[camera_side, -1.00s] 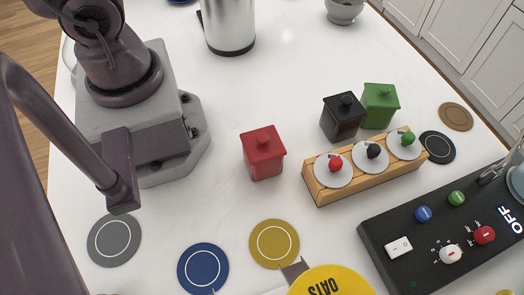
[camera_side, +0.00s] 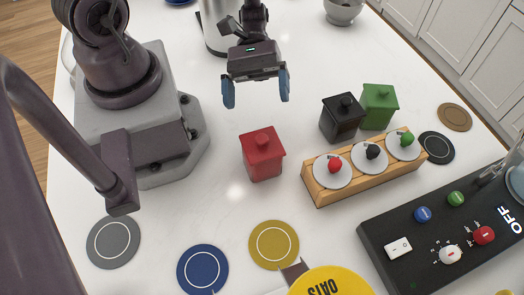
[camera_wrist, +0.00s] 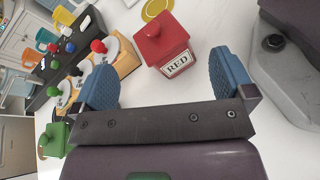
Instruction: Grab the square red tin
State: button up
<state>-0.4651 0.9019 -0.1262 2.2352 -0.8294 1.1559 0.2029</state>
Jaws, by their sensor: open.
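The square red tin (camera_side: 263,155) stands upright on the white counter with its knobbed lid on. In the wrist view the red tin (camera_wrist: 165,47) shows a label reading "RED" and sits beyond and between my fingertips. My gripper (camera_side: 256,90) is open and empty, above the counter and behind the tin in the side view, apart from it. Its two blue fingers also show in the wrist view (camera_wrist: 165,82), spread wide with nothing between them.
A black tin (camera_side: 342,119) and a green tin (camera_side: 379,106) stand to the right. A steel kettle (camera_side: 213,30) stands behind my gripper. Flat coasters, such as a blue one (camera_side: 203,270), lie in front.

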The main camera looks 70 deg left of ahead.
aim_at(254, 131)
jog(key=d+f+n+t+h, duration=0.1)
jog(key=f+n, duration=0.1)
jog(key=s+d+f+n+t+h, duration=0.1)
jog(key=n+h, duration=0.1)
jog(key=d+f+n+t+h, duration=0.1)
jog(key=f+n, duration=0.1)
jog(key=shift+s+f+t, duration=0.3)
jog(key=shift+s+d+f+n+t+h, duration=0.1)
jog(key=shift+d+f+n+t+h, duration=0.2)
jog(key=shift+n+h, duration=0.1)
jog(key=shift+d, duration=2.45)
jog(key=c, duration=1.1)
jog(key=shift+r, duration=0.1)
